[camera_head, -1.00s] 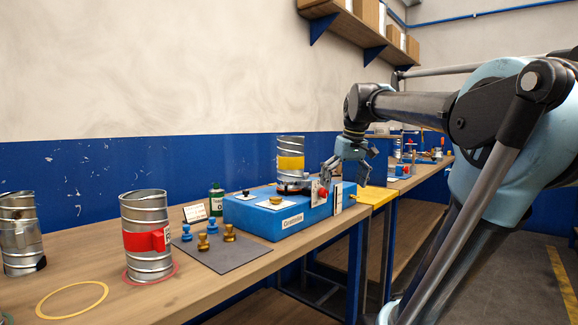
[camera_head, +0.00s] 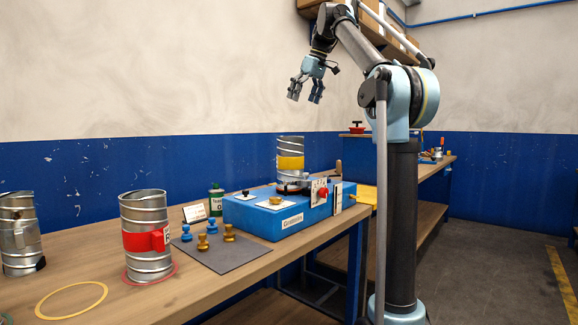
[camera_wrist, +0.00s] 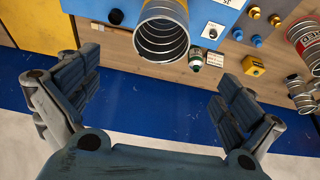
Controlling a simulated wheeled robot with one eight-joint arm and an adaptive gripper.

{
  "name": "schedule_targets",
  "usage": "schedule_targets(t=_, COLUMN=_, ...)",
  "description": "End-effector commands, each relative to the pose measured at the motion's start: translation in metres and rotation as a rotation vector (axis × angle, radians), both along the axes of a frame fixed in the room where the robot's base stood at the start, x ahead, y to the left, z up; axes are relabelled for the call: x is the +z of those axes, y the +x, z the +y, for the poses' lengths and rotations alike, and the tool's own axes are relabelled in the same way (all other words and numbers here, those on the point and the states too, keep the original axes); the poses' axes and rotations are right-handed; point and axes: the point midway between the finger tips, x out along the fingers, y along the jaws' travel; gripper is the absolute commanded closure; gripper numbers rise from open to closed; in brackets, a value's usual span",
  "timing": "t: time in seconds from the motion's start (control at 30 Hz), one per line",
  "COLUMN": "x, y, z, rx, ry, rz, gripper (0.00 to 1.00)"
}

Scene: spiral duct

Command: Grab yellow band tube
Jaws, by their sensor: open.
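The yellow band tube (camera_head: 290,160) is a ribbed metal duct with a yellow band. It stands upright on the blue box-shaped machine (camera_head: 268,217) on the bench. My gripper (camera_head: 305,93) is open and empty, raised well above the tube and pointing down. In the wrist view the tube's open round top (camera_wrist: 161,39) shows at the upper middle, beyond the space between the spread fingers (camera_wrist: 160,95), not touching them. Its lower part is out of that view.
A red-banded tube (camera_head: 147,236) stands in a red ring at the left, beside a plain metal tube (camera_head: 20,233). An empty yellow ring (camera_head: 72,300) lies in front. Several blue and gold knobs rest on a grey mat (camera_head: 220,252). A shelf (camera_head: 375,28) hangs behind my arm.

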Motion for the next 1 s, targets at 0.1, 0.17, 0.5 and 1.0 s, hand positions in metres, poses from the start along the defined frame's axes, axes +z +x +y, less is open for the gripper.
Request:
schedule_targets(t=0.1, x=-0.005, y=0.003, z=0.004, rx=0.006, ry=0.001, rz=-0.002, gripper=0.00)
schedule_targets(t=0.17, x=-0.012, y=0.004, z=0.006, rx=0.006, ry=0.000, rz=-0.002, gripper=0.00)
schedule_targets(t=0.5, x=-0.062, y=0.016, z=0.022, rx=0.005, ry=0.000, rz=-0.002, gripper=0.00)
schedule_targets(t=1.0, x=-0.113, y=0.029, z=0.039, rx=0.004, ry=0.000, rz=-0.002, gripper=0.00)
